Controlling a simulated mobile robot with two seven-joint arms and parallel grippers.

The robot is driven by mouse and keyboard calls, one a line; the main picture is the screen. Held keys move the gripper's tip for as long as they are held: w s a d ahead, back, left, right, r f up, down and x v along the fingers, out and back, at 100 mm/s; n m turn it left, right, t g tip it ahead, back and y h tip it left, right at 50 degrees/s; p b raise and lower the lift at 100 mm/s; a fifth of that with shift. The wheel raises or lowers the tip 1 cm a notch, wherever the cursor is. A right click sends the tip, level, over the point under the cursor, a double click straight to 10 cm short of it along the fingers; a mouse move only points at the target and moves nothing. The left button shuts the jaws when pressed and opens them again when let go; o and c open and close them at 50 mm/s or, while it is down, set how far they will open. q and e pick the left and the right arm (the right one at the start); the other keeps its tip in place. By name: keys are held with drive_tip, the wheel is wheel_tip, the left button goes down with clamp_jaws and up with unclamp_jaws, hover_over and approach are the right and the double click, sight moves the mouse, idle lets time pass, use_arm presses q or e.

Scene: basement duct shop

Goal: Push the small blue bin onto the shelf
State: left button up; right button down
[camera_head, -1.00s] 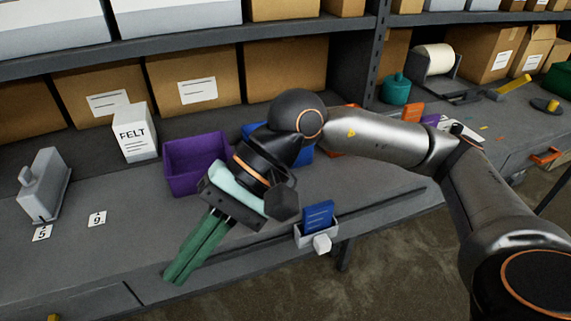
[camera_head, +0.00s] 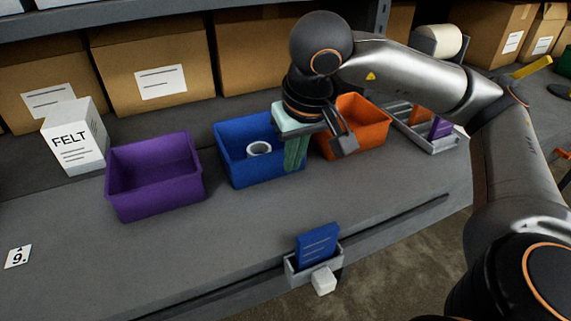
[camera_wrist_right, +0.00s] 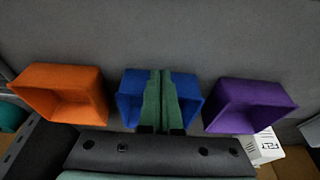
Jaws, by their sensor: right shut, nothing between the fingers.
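The small blue bin (camera_head: 232,168) stands upright on the grey shelf surface (camera_head: 215,235), between the purple bin (camera_head: 155,192) and the orange bin (camera_head: 352,140). A white ring-shaped piece (camera_head: 259,149) is inside it. My right gripper (camera_head: 294,168) has its green fingers closed together, pointing down in front of the blue bin's right side. The wrist view also shows the shut fingers (camera_wrist_right: 161,72) across the middle of the blue bin (camera_wrist_right: 130,98), hiding part of it. I cannot tell whether they touch it. My left gripper is not in view.
A white FELT box (camera_head: 72,138) stands left of the purple bin. A holder with a blue card (camera_head: 317,245) sits at the front edge. Cardboard boxes (camera_head: 150,75) line the back. The surface before the bins is mostly clear.

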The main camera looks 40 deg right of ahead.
sight(276, 181)
drive_tip(key=x, duration=0.8)
drive_tip(key=shift+f, duration=0.35)
drive_tip(key=w, duration=0.3)
drive_tip(key=shift+d, duration=0.3)
drive_tip(key=shift+w+d, duration=0.1)
drive_tip(key=shift+w, duration=0.25)
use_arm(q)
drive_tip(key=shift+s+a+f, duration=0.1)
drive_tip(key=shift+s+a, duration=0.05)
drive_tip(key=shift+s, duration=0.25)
use_arm(e)
drive_tip(key=shift+w, duration=0.2)
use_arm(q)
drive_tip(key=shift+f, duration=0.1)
use_arm(e)
drive_tip(key=shift+w+f, duration=0.1)
